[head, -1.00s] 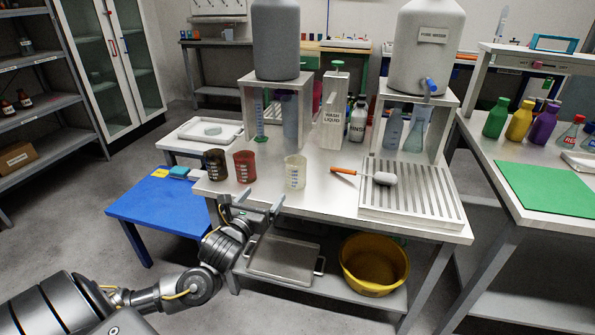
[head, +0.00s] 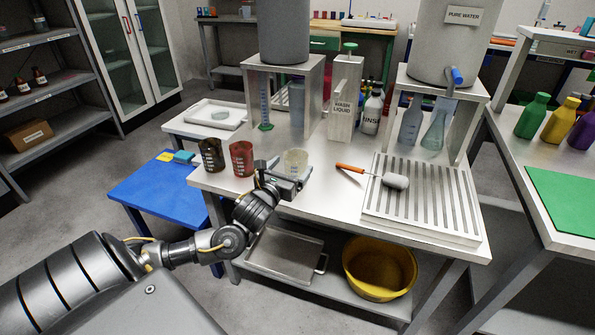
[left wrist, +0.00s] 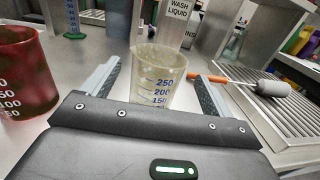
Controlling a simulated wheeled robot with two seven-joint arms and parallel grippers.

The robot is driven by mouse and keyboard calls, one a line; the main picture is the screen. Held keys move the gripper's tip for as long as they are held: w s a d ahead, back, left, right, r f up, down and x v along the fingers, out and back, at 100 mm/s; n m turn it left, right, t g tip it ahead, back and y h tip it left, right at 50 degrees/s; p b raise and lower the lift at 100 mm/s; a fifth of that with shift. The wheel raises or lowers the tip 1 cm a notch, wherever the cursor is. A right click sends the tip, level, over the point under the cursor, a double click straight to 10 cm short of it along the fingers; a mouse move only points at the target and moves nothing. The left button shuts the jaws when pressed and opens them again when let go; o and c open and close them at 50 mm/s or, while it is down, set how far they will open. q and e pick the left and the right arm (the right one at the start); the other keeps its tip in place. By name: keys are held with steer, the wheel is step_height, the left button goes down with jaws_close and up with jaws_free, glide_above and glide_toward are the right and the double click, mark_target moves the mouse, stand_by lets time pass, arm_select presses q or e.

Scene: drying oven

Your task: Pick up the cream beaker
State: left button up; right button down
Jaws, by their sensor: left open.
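The cream beaker (head: 295,160) stands upright on the metal table, partly hidden behind my left gripper (head: 282,174) in the head view. In the left wrist view the cream beaker (left wrist: 154,75), with blue volume marks, stands between and just ahead of the two fingers. My left gripper (left wrist: 152,88) is open, with a finger on each side of the beaker. My right gripper is not in view.
A red beaker (head: 242,158) and a dark brown beaker (head: 212,155) stand to the left. A wash liquid box (head: 345,100) stands behind.

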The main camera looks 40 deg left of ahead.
mark_target(301, 153)
arm_select(q)
steer(key=shift+x, duration=0.85)
steer(key=x, duration=0.4)
steer(key=shift+w+a+r, duration=0.15)
steer(key=shift+r, duration=0.05)
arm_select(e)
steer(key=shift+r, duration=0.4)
arm_select(q)
steer(key=c, duration=1.1)
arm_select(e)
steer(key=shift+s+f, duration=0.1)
arm_select(q)
steer(key=shift+r, duration=0.1)
